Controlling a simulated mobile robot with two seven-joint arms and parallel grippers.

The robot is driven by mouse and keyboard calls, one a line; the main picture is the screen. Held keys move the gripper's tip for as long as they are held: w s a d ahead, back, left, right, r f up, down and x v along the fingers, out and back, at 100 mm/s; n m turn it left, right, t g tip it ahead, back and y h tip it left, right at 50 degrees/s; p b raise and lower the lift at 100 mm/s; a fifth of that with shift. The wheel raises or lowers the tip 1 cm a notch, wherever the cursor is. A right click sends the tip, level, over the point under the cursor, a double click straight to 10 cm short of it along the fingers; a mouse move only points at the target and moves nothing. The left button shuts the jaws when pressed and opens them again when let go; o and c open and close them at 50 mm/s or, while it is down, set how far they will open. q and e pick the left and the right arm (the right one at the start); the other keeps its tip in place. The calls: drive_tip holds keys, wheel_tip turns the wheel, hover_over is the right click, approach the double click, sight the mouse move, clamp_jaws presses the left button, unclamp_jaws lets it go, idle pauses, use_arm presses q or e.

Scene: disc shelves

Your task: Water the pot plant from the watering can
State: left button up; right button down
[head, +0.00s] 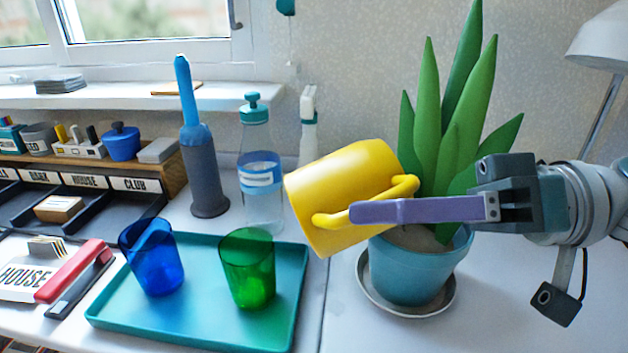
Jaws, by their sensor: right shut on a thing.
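The yellow watering can (345,180) is in the air, tilted, in front of and left of the pot plant. My right gripper (372,211) comes in from the right and is shut on the can's handle (400,188). No spout shows; it may be hidden behind the can's body. The pot plant (428,110) has tall green leaves and stands in a blue pot (415,268) on a grey saucer (362,283). The can and the gripper cover part of the lower leaves and pot rim. No water is visible. My left gripper is not in view.
A teal tray (205,325) holds a blue cup (152,257) and a green cup (247,268). Behind are a clear bottle (260,170), a blue-grey cylinder (204,175) and a spray bottle (308,130). A red stapler (72,272) lies left.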

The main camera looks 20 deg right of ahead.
drive_tip(key=shift+s+d+r, duration=0.15)
drive_tip(key=shift+s+d, duration=0.05)
drive_tip(key=shift+d, duration=0.1)
idle(0.4)
drive_tip(key=shift+d+r+y, duration=0.1)
drive_tip(key=shift+y, duration=0.3)
drive_tip(key=shift+s+d+r+b, duration=0.15)
drive_tip(key=shift+d+b, duration=0.2)
drive_tip(key=shift+b, duration=0.35)
idle(0.7)
drive_tip(key=shift+y, duration=0.3)
drive_tip(key=a+f+h+p, duration=0.1)
drive_tip(key=h+p, duration=0.1)
drive_tip(key=a+f+g+h+p, duration=0.1)
drive_tip(key=p, duration=0.2)
drive_tip(key=w+a+f+n+g+h+p, duration=0.1)
drive_tip(key=h+p, duration=0.1)
drive_tip(key=p, duration=0.1)
drive_tip(key=shift+a+h, duration=0.2)
drive_tip(key=shift+h, duration=0.1)
drive_tip(key=shift+s, duration=0.1)
idle(0.6)
